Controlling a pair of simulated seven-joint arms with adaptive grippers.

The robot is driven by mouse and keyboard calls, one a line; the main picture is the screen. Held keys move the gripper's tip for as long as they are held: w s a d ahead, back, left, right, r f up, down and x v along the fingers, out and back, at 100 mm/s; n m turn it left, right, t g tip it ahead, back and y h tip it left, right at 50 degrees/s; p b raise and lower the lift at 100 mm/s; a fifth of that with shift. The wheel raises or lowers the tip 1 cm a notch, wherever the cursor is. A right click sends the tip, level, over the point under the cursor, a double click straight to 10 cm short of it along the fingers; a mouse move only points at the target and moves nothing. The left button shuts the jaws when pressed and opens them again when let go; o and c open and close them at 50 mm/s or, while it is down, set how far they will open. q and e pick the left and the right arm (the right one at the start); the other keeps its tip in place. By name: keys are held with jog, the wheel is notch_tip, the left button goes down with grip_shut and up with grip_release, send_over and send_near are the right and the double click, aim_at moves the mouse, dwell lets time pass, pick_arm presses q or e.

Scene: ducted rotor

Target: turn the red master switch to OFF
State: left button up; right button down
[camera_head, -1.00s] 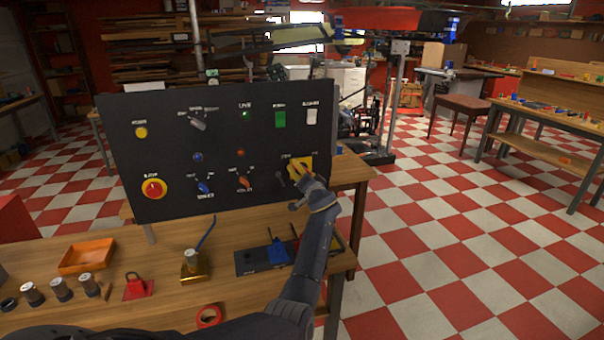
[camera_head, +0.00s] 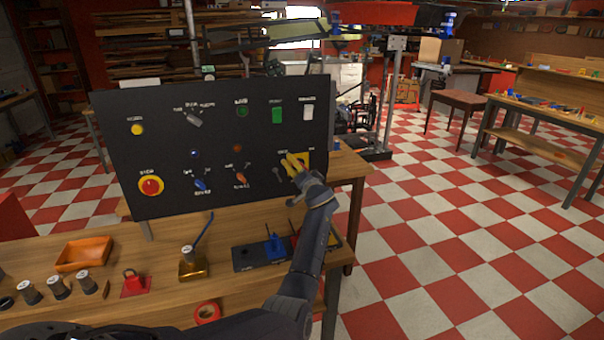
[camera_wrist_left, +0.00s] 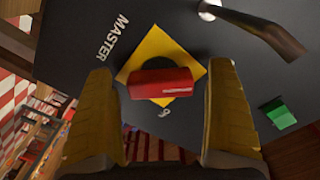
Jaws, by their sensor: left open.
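The red master switch (camera_wrist_left: 162,83) is a bar-shaped handle on a yellow plate (camera_wrist_left: 150,50) beside the word MASTER. In the wrist view the bar lies crosswise between the two yellow fingers of my left gripper (camera_wrist_left: 162,70). The gripper is open, with a gap on each side of the bar. A small label below the plate is partly hidden and I cannot read it fully. In the head view my left gripper (camera_head: 294,163) is at the right side of the black panel, over the yellow plate (camera_head: 304,158), and hides the switch. My right gripper is not in view.
The black panel (camera_head: 120,165) also carries a red push button (camera_head: 151,186), a blue knob (camera_head: 200,184), an orange knob (camera_head: 241,178) and a metal key-like lever (camera_wrist_left: 265,30). A wooden bench (camera_head: 165,235) in front holds an orange tray (camera_head: 84,253) and several small items.

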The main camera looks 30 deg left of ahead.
pick_arm(q)
jog(key=v, duration=1.2)
jog(key=shift+w, duration=0.1)
